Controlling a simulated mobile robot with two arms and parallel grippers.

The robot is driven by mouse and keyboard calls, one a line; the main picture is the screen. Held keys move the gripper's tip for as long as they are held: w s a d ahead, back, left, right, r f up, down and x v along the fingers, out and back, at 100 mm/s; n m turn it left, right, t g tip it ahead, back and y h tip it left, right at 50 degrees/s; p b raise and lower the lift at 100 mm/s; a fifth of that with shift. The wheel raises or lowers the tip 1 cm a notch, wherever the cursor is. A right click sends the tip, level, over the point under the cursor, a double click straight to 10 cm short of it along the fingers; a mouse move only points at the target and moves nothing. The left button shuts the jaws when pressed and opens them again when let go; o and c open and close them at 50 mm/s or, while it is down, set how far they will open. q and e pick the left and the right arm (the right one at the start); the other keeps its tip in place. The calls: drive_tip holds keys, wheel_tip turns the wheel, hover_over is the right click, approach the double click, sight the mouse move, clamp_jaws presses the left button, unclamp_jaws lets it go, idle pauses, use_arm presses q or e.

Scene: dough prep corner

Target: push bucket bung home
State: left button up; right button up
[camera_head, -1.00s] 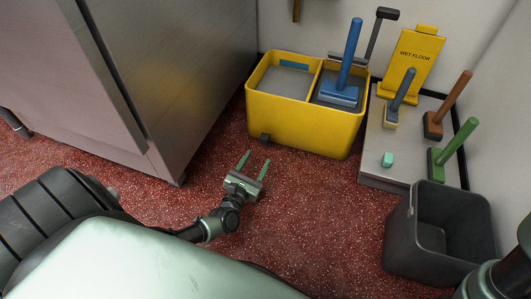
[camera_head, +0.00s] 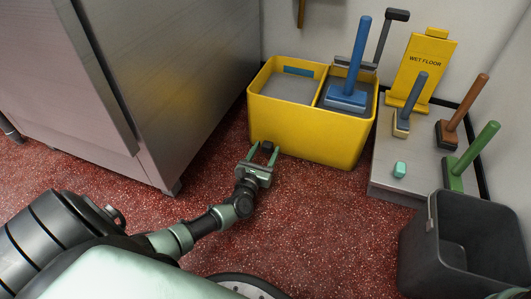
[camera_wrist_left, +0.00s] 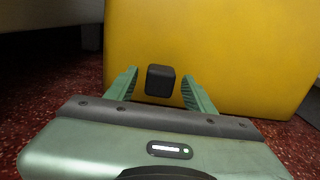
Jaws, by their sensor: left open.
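The yellow mop bucket (camera_head: 312,134) stands on the red floor against the back wall. In the left wrist view the fingers (camera_wrist_left: 160,88) lie on either side of the bung, with a gap on each side. I cannot tell whether the fingertips touch the bucket. My right gripper is not in view.
A steel cabinet (camera_head: 165,90) stands close on the left. A dark bin (camera_head: 455,245) stands at front right. The floor between is clear.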

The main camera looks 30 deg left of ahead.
use_arm(q)
clamp_jaws()
idle(1.4)
